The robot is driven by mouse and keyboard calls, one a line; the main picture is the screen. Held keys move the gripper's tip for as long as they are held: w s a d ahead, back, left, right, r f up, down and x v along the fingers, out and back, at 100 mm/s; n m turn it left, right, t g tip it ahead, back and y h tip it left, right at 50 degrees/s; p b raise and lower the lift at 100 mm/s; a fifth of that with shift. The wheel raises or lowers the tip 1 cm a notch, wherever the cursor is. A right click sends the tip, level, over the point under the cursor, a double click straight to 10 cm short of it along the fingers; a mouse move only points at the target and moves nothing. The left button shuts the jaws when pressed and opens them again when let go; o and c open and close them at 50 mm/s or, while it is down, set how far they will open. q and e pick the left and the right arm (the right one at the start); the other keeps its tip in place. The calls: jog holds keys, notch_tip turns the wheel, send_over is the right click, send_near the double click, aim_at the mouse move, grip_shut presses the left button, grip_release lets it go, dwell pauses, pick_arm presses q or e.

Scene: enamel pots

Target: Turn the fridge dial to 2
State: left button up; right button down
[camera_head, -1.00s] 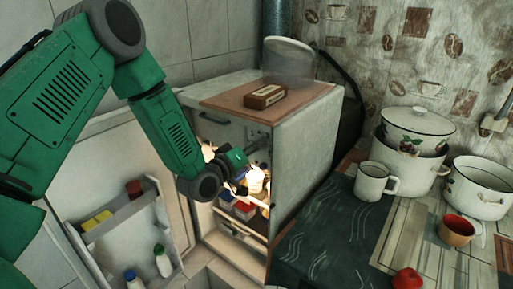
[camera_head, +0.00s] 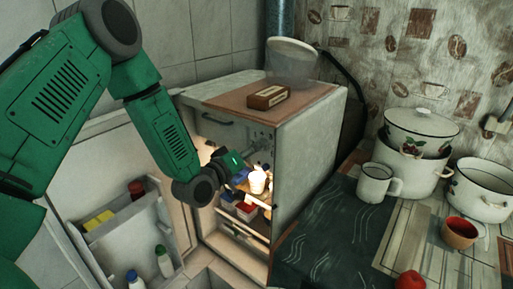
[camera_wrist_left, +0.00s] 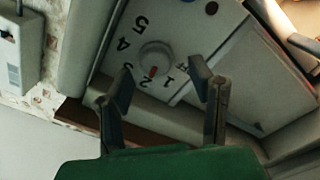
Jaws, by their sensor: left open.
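The fridge (camera_head: 312,150) stands open. Its dial (camera_wrist_left: 156,56) shows in the left wrist view as a pale round knob on a white panel, ringed by the numerals 1 to 5. A red mark on the knob's lower edge points down, near 2 and 1; I cannot tell exactly which. My left gripper (camera_wrist_left: 163,88) is open and empty, with one dark finger on each side of the dial's lower area. The fingers look apart from the knob. In the head view, my left gripper (camera_head: 258,147) reaches into the top of the fridge, where the dial is hard to make out.
The fridge door (camera_head: 120,225) hangs open at the left, with bottles on its shelves. A lit lamp (camera_head: 257,181) and containers are inside the fridge. A brown box (camera_head: 268,97) lies on top. A table with a mug (camera_head: 376,183) and pots stands at the right.

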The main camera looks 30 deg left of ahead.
pick_arm(q)
jog(key=s+a, duration=0.1)
jog(key=s, duration=0.9)
jog(key=shift+f, duration=0.1)
